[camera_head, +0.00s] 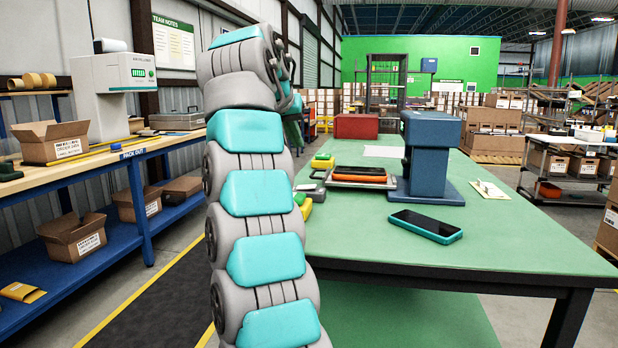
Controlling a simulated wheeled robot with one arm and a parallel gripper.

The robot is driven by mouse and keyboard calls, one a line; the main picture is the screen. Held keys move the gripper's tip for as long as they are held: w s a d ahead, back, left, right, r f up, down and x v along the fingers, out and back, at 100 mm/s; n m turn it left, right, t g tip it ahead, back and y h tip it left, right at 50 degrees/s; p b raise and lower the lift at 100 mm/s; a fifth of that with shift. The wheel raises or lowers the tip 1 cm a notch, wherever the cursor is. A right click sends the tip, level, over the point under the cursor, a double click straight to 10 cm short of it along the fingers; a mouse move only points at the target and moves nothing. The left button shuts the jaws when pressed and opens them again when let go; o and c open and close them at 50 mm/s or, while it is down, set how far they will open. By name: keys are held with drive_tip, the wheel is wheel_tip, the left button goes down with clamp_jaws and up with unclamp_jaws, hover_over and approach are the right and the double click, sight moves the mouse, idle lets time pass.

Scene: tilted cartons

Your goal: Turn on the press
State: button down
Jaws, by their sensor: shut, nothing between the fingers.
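A blue press-like machine (430,160) stands upright on the green table, right of the picture's middle. It has a flat base, a column and a wide head. I cannot make out a switch or button on it from here. My grey and teal arm rises at the left of the table and bends over at the top. My gripper is hidden behind the arm, so its fingers do not show. The visible part of the arm is left of the machine and apart from it.
A workbench (95,160) with cartons stands left. The table's front right is clear.

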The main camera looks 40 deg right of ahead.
drive_tip(key=shift+f, duration=0.1)
drive_tip(key=b, duration=0.1)
hover_over(306, 187)
drive_tip(key=f, duration=0.6)
drive_tip(key=shift+s+a+f, duration=0.3)
drive_tip(key=f, duration=0.1)
drive_tip(key=f+b, duration=0.2)
drive_tip(key=shift+d, duration=0.25)
drive_tip(key=shift+s+d+f+b, duration=0.15)
drive_tip(key=shift+f+b, duration=0.35)
drive_tip(key=shift+f, duration=0.15)
